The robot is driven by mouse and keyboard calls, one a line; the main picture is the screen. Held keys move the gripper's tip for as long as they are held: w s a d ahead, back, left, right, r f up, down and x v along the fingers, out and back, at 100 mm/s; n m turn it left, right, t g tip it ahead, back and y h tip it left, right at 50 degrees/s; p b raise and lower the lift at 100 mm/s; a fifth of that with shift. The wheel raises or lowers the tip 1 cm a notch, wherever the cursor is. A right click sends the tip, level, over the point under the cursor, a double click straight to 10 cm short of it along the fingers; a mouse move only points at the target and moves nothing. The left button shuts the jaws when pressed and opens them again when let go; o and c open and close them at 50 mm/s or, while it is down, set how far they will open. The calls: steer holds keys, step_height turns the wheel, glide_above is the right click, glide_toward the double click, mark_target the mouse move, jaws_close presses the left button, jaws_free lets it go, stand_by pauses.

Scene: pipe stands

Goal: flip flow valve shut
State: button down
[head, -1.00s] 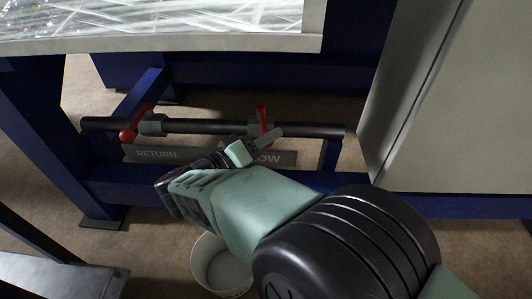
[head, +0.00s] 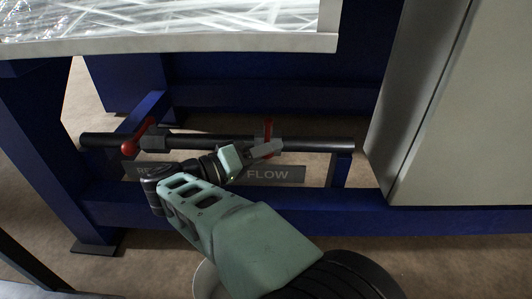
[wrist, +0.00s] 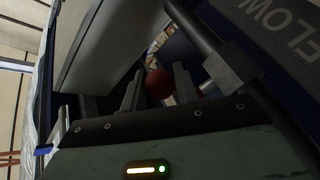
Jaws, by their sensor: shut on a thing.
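The flow valve (head: 277,142) sits on the dark pipe above the FLOW label (head: 267,174). Its red handle (head: 268,125) stands up across the pipe. My gripper (head: 268,149) is at this valve, in front of the pipe, with its fingers pointing right in the head view. In the wrist view the round red handle end (wrist: 158,84) shows between the two fingers of my gripper (wrist: 158,88), which are shut on it. The fingers and wrist hide the lower part of the handle in the head view. The FLOW label also shows in the wrist view (wrist: 284,22).
A blue frame beam (head: 350,215) runs below. A grey cabinet (head: 440,110) stands right. A white bucket (head: 205,280) is partly hidden under my arm.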

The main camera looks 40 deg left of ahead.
steer(key=shift+a, duration=0.1)
steer(key=c, duration=1.1)
jaws_free()
